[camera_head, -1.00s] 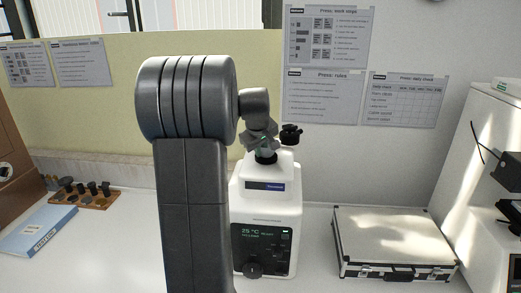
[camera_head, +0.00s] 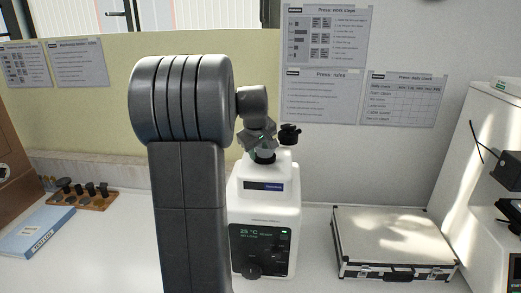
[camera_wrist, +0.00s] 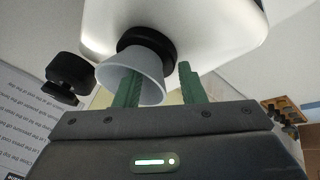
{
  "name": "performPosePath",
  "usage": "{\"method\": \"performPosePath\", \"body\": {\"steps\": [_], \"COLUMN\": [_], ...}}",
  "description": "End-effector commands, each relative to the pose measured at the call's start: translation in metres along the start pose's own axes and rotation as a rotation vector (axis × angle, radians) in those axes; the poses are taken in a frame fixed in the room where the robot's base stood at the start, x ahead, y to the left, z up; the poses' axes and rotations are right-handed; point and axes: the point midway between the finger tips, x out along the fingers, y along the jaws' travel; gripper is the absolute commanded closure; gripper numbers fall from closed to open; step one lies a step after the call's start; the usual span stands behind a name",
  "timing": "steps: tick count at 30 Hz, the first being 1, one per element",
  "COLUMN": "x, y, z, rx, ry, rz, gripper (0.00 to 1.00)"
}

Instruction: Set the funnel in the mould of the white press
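The white press (camera_head: 266,205) stands behind my arm in the head view, its display lit. In the wrist view, its white top (camera_wrist: 215,25) carries the black ring of the mould (camera_wrist: 146,38). The pale grey funnel (camera_wrist: 150,68) has its narrow end at this ring and its wide mouth towards the wrist camera. I cannot tell how deep it sits. My gripper (camera_wrist: 158,85) is open: one green finger overlaps the funnel's mouth, the other stands apart to its right. In the head view my gripper (camera_head: 262,148) is above the press and hides the funnel.
A black knob (camera_head: 290,134) stands close to my gripper on the press's right. A silver case (camera_head: 392,236) lies right of the press. A wooden rack (camera_head: 92,199) with dark pieces and a blue book (camera_head: 38,232) lie at left. Bare counter lies between them and my arm.

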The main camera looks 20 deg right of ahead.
Motion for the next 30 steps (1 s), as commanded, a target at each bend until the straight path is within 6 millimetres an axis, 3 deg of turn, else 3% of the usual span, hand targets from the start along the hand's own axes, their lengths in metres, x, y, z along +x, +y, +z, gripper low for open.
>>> {"method": "performPosePath", "body": {"steps": [9, 15, 21, 30], "x": [-0.075, -0.113, -0.129, -0.131], "y": [0.004, 0.006, 0.007, 0.007], "z": [-0.001, -0.001, -0.001, -0.001], "rx": [0.000, 0.001, 0.001, 0.001], "ry": [0.017, 0.020, 0.019, 0.019], "rz": [0.017, 0.020, 0.020, 0.021], "gripper": [0.64, 0.64, 0.64, 0.64]}}
